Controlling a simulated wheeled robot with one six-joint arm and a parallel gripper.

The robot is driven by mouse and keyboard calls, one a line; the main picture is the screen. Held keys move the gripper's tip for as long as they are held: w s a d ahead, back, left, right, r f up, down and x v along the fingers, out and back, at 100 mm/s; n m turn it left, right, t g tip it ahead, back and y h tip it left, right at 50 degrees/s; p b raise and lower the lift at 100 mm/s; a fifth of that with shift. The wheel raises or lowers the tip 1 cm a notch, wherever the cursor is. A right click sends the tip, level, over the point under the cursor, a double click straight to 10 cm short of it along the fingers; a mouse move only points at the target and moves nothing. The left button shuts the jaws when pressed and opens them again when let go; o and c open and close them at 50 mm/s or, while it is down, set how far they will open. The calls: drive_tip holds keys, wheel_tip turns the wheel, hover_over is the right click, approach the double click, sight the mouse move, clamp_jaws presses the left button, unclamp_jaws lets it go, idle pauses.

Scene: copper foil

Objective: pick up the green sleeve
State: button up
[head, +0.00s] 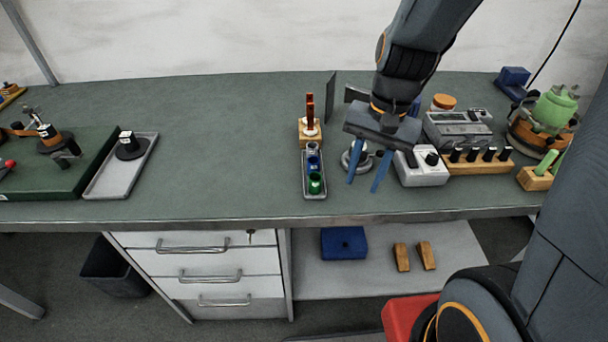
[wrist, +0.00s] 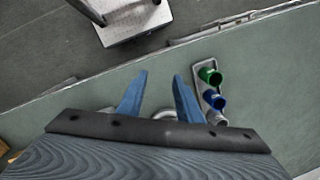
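The green sleeve (head: 315,184) is a short open cylinder at the near end of a narrow grey tray (head: 315,196), close to the bench's front edge. It also shows in the wrist view (wrist: 210,75), right of my fingers. A blue sleeve (head: 313,164) stands just behind it, and a grey sleeve (head: 312,149) behind that. My gripper (head: 367,181) has its two blue fingers apart, with nothing between the tips. It is above the bench, right of the tray and apart from the green sleeve. In the wrist view my gripper (wrist: 160,88) points toward the bench's front edge.
A round metal piece (head: 354,158) is partly hidden behind my fingers. A white box with a black knob (head: 422,167) stands to the right. A wooden block with red-brown uprights (head: 310,128) stands behind the tray. The bench left of the tray is clear up to a grey tray (head: 121,176).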

sight(310, 192)
drive_tip(key=w+a+r+m+g+y+p, duration=0.1)
drive_tip(key=w+a+r+m+y+p, duration=0.2)
drive_tip(key=w+a+m, duration=0.4)
drive_tip(key=shift+m, duration=0.6)
drive_tip(key=shift+s+d+p+x, duration=0.1)
drive_tip(key=shift+s+p+x, duration=0.2)
drive_tip(key=shift+x, duration=0.9)
drive_tip(key=shift+s+d+p+x, duration=0.2)
drive_tip(key=shift+p+x, duration=0.25)
drive_tip(key=shift+x, duration=0.8)
drive_tip(key=shift+s+d+p+x, duration=0.1)
drive_tip(key=shift+s+p+x, duration=0.25)
drive_tip(key=shift+x, duration=0.85)
drive_tip(key=shift+c, duration=0.2)
drive_tip(key=c, duration=0.7)
